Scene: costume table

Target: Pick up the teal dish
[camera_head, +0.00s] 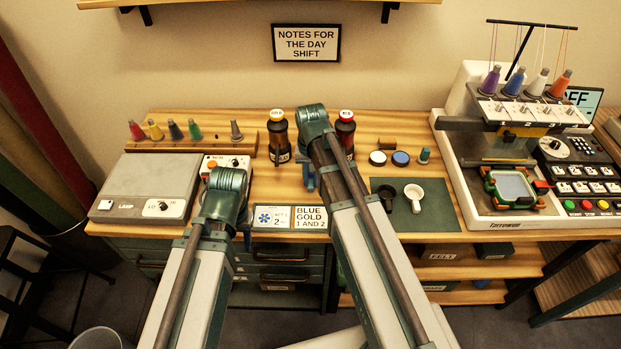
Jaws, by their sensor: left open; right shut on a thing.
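I cannot make out a teal dish for certain. My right arm reaches to the back of the table, and its teal wrist bends down between two dark thread bottles. A small blue-teal part (306,179) shows below this wrist; I cannot tell whether it is finger or held thing. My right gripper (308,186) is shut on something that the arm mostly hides. My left wrist is above the table's front, right of the grey lamp box. My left gripper (248,235) points down near the front edge, open, its fingers barely showing.
Dark bottles with a yellow cap (278,137) and a red cap (346,130) stand beside my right wrist. A green mat (433,217) bears black and white small cups. The embroidery machine (461,170) stands right, the grey lamp box (140,180) left. Label cards (310,217) lie at the front.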

